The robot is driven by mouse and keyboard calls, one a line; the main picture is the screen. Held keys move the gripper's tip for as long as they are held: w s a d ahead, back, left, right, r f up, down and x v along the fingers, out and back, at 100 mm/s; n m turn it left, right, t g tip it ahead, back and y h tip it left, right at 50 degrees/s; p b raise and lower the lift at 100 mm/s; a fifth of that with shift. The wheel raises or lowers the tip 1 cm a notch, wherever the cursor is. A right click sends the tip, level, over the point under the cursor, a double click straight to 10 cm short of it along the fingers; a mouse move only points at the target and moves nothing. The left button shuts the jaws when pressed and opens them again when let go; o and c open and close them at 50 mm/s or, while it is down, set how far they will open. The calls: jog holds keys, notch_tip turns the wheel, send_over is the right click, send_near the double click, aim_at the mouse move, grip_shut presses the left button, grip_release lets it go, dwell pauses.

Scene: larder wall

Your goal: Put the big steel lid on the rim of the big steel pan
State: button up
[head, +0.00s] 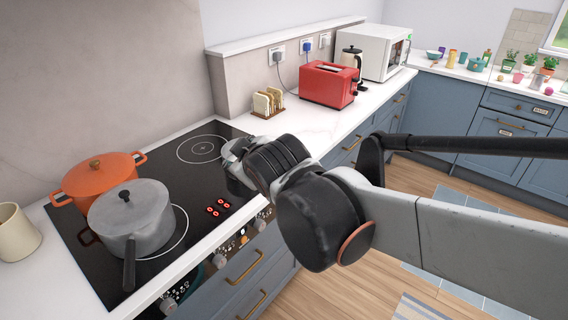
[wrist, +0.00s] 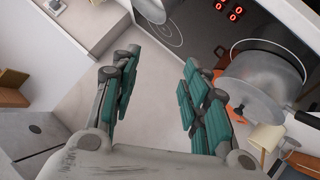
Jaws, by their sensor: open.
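The big steel pan (head: 137,236) stands on the left part of the black hob, with its dark handle toward the front. The big steel lid (head: 150,201), grey with a black knob, lies over the top of the pan and looks level on its rim. In the wrist view the pan (wrist: 262,58) and lid (wrist: 268,95) show at the right, outside the fingers. My gripper (wrist: 160,58) is open, with nothing between its teal pads. In the head view it is over the hob's right front edge, right of the pan and apart from it; its fingers are mostly hidden there.
An orange pot (head: 97,178) with its own lid stands close behind the steel pan. A cream mug (head: 16,234) is at the far left. A toast rack (head: 267,102) and a red toaster (head: 329,84) stand on the counter beyond. The hob's back right ring (head: 203,149) is bare.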

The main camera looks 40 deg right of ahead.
jog(key=s+a+f+m+g+y, duration=0.1)
jog(key=s+a+f+m+g, duration=0.1)
jog(key=s, duration=0.4)
jog(key=s+a+f+m+g+y, duration=0.1)
jog(key=s+a+f+m+g, duration=0.1)
jog(key=s, duration=0.4)
notch_tip(320, 180, down, 3)
jog(key=shift+a+r+m+g+y, duration=0.2)
jog(key=shift+a+m+g+y, duration=0.1)
jog(key=shift+a, duration=0.55)
jog(key=shift+s, duration=0.1)
